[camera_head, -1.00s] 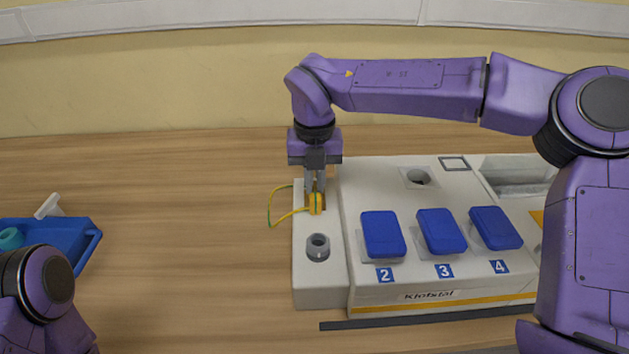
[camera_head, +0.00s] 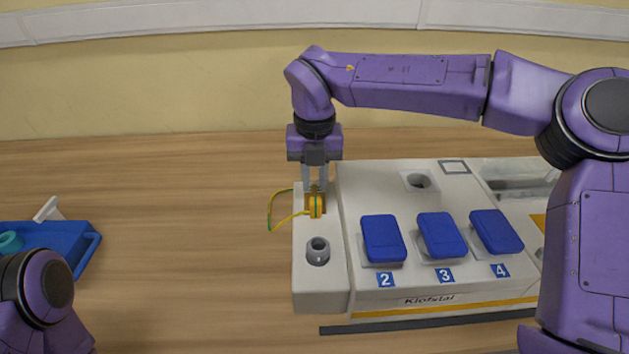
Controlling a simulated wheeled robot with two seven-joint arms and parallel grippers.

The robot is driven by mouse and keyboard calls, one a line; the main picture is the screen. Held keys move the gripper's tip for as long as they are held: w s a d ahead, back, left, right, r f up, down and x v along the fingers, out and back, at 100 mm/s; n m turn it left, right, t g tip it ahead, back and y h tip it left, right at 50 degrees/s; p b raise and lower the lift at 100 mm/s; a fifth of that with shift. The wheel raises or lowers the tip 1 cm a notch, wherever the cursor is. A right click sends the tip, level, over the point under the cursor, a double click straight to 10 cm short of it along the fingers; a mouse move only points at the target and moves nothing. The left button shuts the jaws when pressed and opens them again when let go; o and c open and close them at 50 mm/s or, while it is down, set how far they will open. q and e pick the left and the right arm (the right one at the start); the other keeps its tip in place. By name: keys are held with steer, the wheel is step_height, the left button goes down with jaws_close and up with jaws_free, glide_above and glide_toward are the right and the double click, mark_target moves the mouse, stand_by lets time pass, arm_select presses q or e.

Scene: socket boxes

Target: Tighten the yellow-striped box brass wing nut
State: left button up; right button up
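The white socket box (camera_head: 322,284) with a yellow stripe along its front lower edge stands right of centre on the table. A small yellow-gold part (camera_head: 316,207), with a green-and-yellow wire (camera_head: 270,215) looping out on its left, sits on the box's left ledge. I cannot make out the brass wing nut's shape apart from it.
Three blue covers (camera_head: 383,239) numbered 2, 3 and 4 stand on the box's sloped top. A grey round socket (camera_head: 318,251) is on the left ledge. A blue tray (camera_head: 60,239) lies at the far left. The table between tray and box is clear.

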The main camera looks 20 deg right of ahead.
mark_target(315, 188)
step_height(315, 188, up, 9)
steer(key=shift+r, duration=0.1)
stand_by(0.4)
